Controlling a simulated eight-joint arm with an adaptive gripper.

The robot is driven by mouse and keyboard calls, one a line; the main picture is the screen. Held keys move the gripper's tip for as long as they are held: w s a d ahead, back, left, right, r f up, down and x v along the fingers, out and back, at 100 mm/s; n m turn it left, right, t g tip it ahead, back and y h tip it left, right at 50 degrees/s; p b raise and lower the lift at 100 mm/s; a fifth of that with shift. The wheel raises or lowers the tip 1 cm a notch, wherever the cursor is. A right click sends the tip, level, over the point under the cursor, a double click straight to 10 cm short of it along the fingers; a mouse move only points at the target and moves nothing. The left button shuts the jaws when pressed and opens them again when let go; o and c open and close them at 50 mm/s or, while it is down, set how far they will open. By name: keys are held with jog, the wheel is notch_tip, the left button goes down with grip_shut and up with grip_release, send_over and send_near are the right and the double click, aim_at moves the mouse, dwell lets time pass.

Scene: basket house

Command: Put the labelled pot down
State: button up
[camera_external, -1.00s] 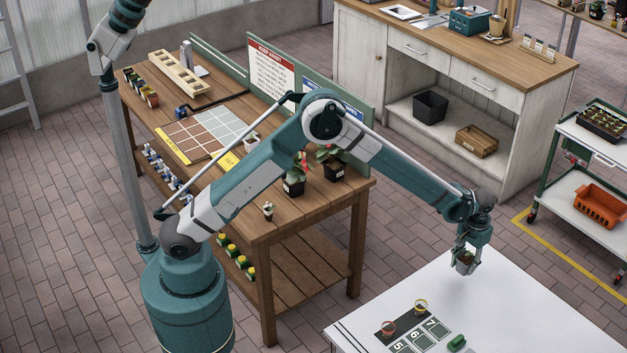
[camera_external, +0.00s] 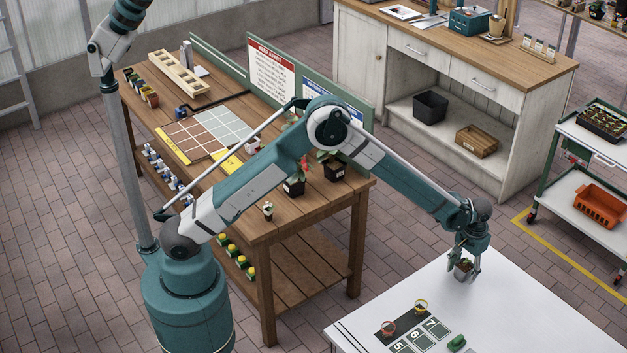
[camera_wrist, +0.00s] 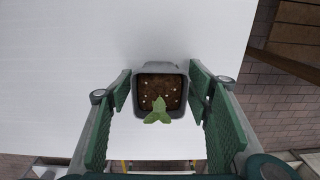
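The pot (camera_external: 463,271) is small, grey and square, with brown soil and a green seedling. It appears to stand upright on the white table (camera_external: 500,322), near the table's far edge. In the wrist view the pot (camera_wrist: 161,68) is seen from above between the green finger pads; its label is hidden. My gripper (camera_external: 466,268) is low around the pot, with its fingers spread to either side. In the external view a gap shows between the pot and the right finger. In the wrist view the pads look very close to the pot's rim.
A dark mat with numbered squares (camera_external: 416,336) lies on the table's near left, with a red-rimmed pot (camera_external: 389,328) and a yellow-rimmed pot (camera_external: 421,306). A green object (camera_external: 456,342) lies beside it. White table surface around my gripper is clear. A wooden bench (camera_external: 310,215) stands left.

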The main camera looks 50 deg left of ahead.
aim_at(464, 264)
jog(key=shift+r, duration=0.1)
dwell(0.3)
notch_tip(464, 264, up, 12)
jog(key=shift+d+r+p, duration=0.1)
jog(key=shift+p, duration=0.35)
dwell(0.4)
dwell(0.4)
jog(key=s+a+r+t, duration=0.1)
jog(key=s+a+r, duration=0.4)
jog(key=a+r, duration=0.35)
jog(key=s+a+r+t+h, duration=0.1)
jog(key=s+a+r, duration=0.3)
jog(key=a+r, duration=0.45)
jog(key=s+a+r+t, duration=0.1)
jog(key=s+a+r, duration=0.5)
jog(key=a, duration=0.5)
jog(key=s+a+r+t, duration=0.2)
jog(key=s+a+r, duration=0.2)
jog(key=s+a, duration=0.8)
jog(key=s+a+f+t, duration=0.1)
jog(key=s+a+f, duration=0.1)
jog(key=s+a, duration=0.2)
jog(key=s+a+f+t, duration=0.1)
jog(key=s+a+f, duration=0.2)
jog(key=s, duration=0.8)
jog(key=shift+a+f+y, duration=0.15)
jog(key=shift+a+y, duration=0.25)
jog(key=shift+a, duration=0.2)
